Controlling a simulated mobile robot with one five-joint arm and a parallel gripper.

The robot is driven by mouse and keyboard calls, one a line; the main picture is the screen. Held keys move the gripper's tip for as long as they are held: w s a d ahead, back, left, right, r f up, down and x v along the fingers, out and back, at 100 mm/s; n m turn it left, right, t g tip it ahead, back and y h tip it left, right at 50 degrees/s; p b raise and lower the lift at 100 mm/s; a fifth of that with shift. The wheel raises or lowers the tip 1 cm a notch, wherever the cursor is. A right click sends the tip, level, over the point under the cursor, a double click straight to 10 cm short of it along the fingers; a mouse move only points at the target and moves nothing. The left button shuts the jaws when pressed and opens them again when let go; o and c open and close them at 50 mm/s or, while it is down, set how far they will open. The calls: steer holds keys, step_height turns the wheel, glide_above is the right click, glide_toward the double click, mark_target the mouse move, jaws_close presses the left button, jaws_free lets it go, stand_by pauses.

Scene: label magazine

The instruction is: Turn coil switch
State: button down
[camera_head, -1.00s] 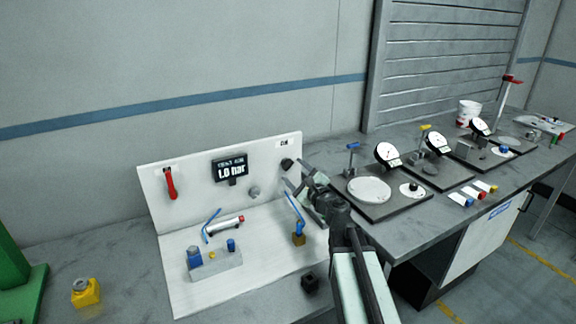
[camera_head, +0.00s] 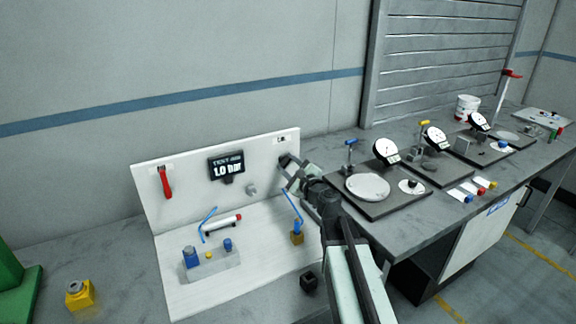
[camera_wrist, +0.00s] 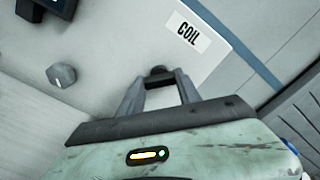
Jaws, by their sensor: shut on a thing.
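The coil switch is a dark knob (camera_wrist: 158,71) on the white upright panel (camera_head: 205,193), just below the "COIL" label (camera_wrist: 188,36). In the wrist view my gripper (camera_wrist: 160,80) has its two fingers around the knob, shut on it. In the head view my gripper (camera_head: 287,163) reaches the right end of the panel under the small label (camera_head: 285,140) and covers most of the knob.
A grey knob (camera_head: 252,191) and a display reading 1.0 bar (camera_head: 227,168) are on the panel to the left, with a red handle (camera_head: 165,183). A blue-handled fitting (camera_head: 296,236) stands below. Dial gauge stations (camera_head: 386,151) stand to the right.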

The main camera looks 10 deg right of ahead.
steer(key=n, duration=0.4)
steer(key=shift+n, duration=2.2)
steer(key=c, duration=0.8)
jaws_free()
steer(key=shift+c, duration=0.2)
